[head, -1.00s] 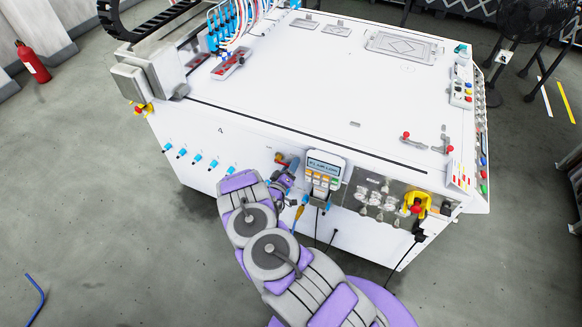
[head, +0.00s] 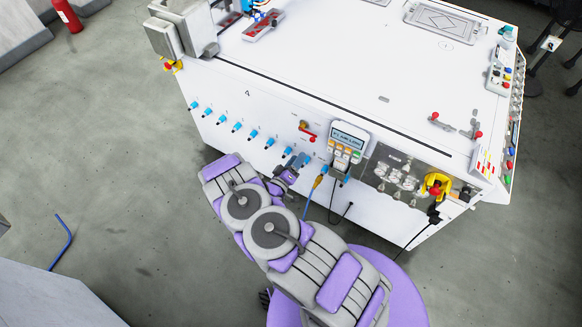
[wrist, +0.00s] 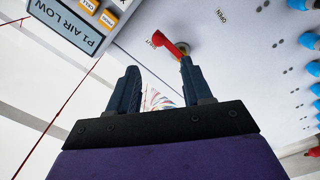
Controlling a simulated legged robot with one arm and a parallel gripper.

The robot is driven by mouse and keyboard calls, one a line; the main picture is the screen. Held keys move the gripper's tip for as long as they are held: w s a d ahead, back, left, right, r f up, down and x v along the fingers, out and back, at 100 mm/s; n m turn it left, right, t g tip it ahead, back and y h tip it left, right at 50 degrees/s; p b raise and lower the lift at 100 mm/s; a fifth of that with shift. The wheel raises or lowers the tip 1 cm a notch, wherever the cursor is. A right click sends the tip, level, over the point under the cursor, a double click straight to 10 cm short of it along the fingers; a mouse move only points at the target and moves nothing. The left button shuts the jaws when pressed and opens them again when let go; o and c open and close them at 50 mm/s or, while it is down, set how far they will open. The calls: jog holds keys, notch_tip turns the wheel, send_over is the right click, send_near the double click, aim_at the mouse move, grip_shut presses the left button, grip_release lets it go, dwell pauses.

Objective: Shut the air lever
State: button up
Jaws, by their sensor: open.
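The air lever has a red handle and sits on the white front panel of the machine, just left of the handheld-style display unit in the head view (head: 308,132). In the wrist view the red lever (wrist: 168,43) lies just beyond the fingertips, its arm pointing up-left from a round pivot. An "OPEN" label stands to its right; a smaller label by the handle's end is hard to read. My gripper (wrist: 160,70) is open and empty, with one finger close to the pivot in the picture; contact cannot be told. In the head view my gripper (head: 287,173) is below the lever.
The display unit (head: 346,142) reads "P1 AIR LOW" and hangs close to the right of the lever. A row of blue fittings (head: 237,126) runs along the panel to the left. Cables hang below the display. A yellow-ringed red button (head: 436,188) is farther right.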

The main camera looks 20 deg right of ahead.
jog(key=shift+v, duration=1.9)
